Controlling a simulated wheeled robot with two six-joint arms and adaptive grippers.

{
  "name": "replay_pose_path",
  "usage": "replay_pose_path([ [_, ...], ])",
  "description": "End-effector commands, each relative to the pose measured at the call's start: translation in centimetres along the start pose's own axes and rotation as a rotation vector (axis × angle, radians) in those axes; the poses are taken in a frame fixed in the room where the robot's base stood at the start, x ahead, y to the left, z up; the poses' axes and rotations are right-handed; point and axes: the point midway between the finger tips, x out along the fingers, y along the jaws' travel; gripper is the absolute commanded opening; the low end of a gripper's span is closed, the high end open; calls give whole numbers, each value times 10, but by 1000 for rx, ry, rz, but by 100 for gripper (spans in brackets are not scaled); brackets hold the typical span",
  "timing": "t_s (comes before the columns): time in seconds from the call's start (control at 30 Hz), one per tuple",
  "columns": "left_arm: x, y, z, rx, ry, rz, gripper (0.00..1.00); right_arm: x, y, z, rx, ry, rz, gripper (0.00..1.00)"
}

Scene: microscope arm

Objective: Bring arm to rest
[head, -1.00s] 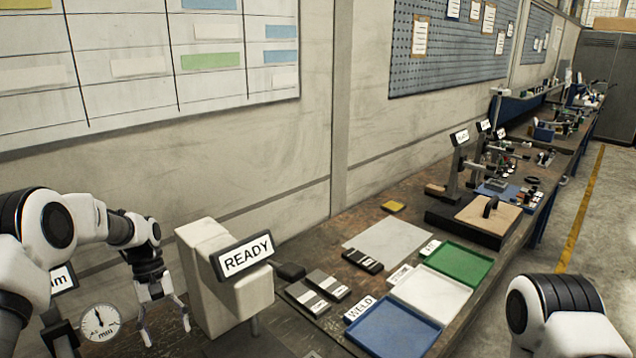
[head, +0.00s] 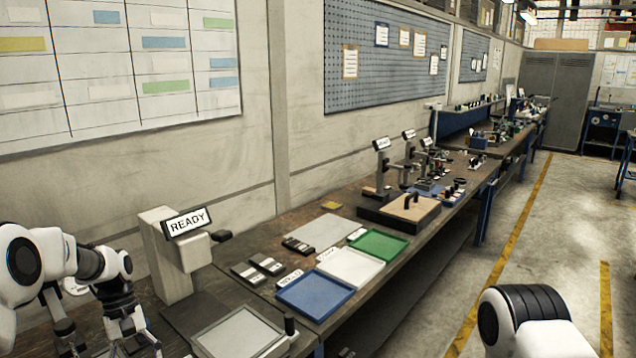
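No microscope is clearly recognisable at this scale. A beige block-shaped stand (head: 170,265) on the near bench carries a sign reading READY (head: 186,222). A dark knob or lever end (head: 222,236) sticks out to its right. My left gripper (head: 138,350) is at the lower left, in front of and left of this stand. Its fingers are spread and nothing shows between them; the tips are near the bottom edge. My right arm shows at the lower right, but its gripper is out of view. Farther stations with upright posts and small signs (head: 381,143) stand along the bench.
Blue (head: 315,296), white (head: 350,268) and green (head: 379,245) trays line the front. The floor at right (head: 530,240) is clear.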

Motion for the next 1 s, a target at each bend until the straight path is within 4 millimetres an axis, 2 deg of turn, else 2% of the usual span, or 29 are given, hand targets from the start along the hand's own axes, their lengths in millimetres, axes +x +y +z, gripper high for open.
replay_pose_path([
  [0.03,13,2,0,4,-12,-20,71,2,0,-1,-1,2,0,0],
  [0.17,41,0,11,11,-64,-66,71,4,0,-1,-1,2,0,0],
  [0.37,100,-8,41,23,-166,-150,71,6,0,-1,-1,2,0,0],
  [0.47,138,-15,59,37,-202,-190,71,8,0,-1,-1,2,0,0],
  [0.57,186,-26,82,63,-226,-226,71,10,0,-1,-1,1,0,0],
  [0.67,245,-45,116,113,-233,-259,71,13,0,-1,-1,2,0,0],
  [0.7,272,-56,134,143,-227,-269,71,14,0,-1,-1,2,0,0],
  [0.8,329,-91,186,246,-170,-272,71,17,0,-1,-1,2,0,0],
  [0.9,354,-116,223,356,-62,-244,71,17,0,-1,-1,2,0,0],
  [1.0,353,-123,238,459,90,-193,71,17,0,-1,-1,1,0,0],
])
